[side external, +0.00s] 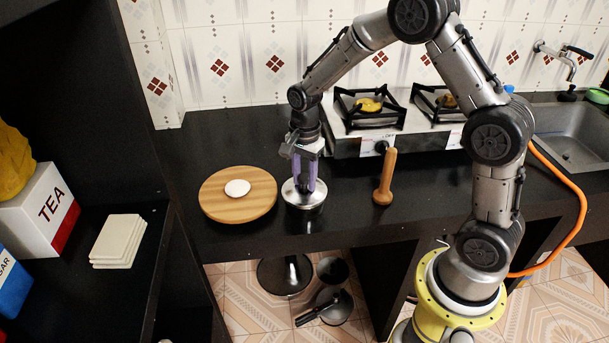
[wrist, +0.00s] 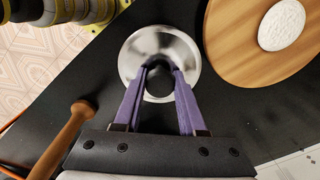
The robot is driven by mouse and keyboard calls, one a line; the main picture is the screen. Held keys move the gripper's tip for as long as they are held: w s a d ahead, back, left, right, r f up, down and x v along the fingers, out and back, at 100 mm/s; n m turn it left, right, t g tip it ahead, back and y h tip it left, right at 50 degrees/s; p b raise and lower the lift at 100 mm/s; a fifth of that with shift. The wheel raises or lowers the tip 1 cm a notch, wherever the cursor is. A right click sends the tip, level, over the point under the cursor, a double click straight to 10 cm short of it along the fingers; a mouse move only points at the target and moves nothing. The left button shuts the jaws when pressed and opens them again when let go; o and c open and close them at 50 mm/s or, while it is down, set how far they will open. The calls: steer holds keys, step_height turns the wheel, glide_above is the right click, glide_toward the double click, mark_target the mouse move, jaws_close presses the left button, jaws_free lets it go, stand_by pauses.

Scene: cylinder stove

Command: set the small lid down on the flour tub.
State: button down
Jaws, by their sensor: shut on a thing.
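A round silver metal lid (side external: 291,192) is at the counter's front, just right of the round wooden board. In the wrist view the lid (wrist: 194,60) has a dark knob in its middle. My gripper (side external: 304,186) points down over it, its purple fingers closed around the knob; the wrist view also shows the gripper (wrist: 160,66). A metal side shows under the lid in the side view; I cannot tell if it is a separate vessel or if the two touch. No tub marked flour shows.
The wooden board (side external: 215,207) bears a white round piece (side external: 237,188). A gas stove (side external: 345,143) is behind. The left shelf holds a TEA box (side external: 40,210), a blue box (side external: 12,285) and pale tiles (side external: 118,240).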

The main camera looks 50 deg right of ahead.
steer(key=shift+f, duration=0.25)
stand_by(0.6)
steer(key=shift+c, duration=2)
jaws_free()
step_height(320, 180, up, 14)
steer(key=shift+f, duration=0.1)
